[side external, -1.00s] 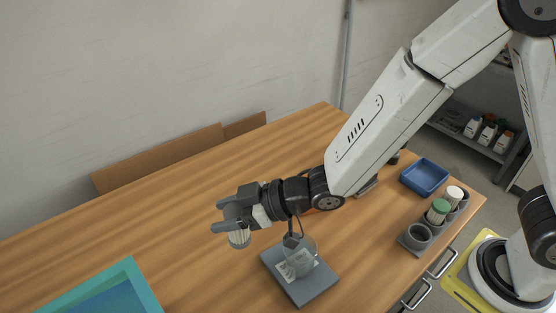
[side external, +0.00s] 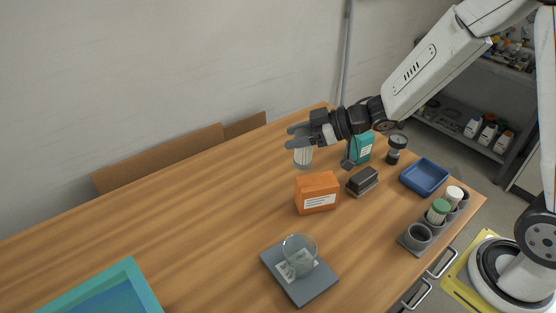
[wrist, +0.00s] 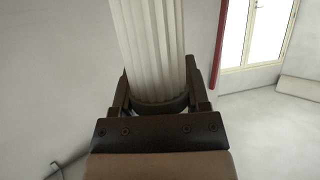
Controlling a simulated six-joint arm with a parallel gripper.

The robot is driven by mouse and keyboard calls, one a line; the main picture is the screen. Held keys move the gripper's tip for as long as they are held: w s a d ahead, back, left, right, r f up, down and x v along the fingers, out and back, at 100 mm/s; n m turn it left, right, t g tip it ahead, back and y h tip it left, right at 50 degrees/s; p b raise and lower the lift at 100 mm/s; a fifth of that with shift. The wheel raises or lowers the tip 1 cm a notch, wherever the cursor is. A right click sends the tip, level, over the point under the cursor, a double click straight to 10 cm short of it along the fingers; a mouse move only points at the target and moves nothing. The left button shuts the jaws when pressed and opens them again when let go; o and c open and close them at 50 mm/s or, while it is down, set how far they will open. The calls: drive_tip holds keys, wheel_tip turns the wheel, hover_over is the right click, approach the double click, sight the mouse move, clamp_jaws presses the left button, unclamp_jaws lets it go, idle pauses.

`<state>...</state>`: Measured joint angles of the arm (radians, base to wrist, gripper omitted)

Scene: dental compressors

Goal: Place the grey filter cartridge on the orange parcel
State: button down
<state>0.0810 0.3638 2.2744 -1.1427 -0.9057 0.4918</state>
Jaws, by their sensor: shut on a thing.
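My gripper (side external: 298,137) is shut on the grey filter cartridge (side external: 303,157), which hangs upright below the jaws in the side view. In the wrist view the cartridge (wrist: 150,45) shows as a pale pleated body with a dark end between the two fingers. The orange parcel (side external: 311,187) stands on the wooden table with a white label on its front. The held cartridge is in the air above and slightly behind the parcel, apart from it in the picture. The parcel's top looks bare.
Right of the parcel are a dark block (side external: 362,180), a teal box (side external: 361,147) and a black-based gauge (side external: 397,147). A blue tray (side external: 424,177) and a grey rack (side external: 412,243) with white and green cartridges stand further right. A glass beaker (side external: 299,254) sits on a grey plate in front.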

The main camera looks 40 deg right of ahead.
hover_over(311, 180)
drive_tip(key=shift+r, duration=0.15)
drive_tip(key=shift+a+f, duration=0.1)
drive_tip(key=shift+f, duration=2.1)
drive_tip(key=shift+f, duration=1.8)
drive_tip(key=shift+f, duration=0.1)
drive_tip(key=shift+c, duration=0.4)
unclamp_jaws()
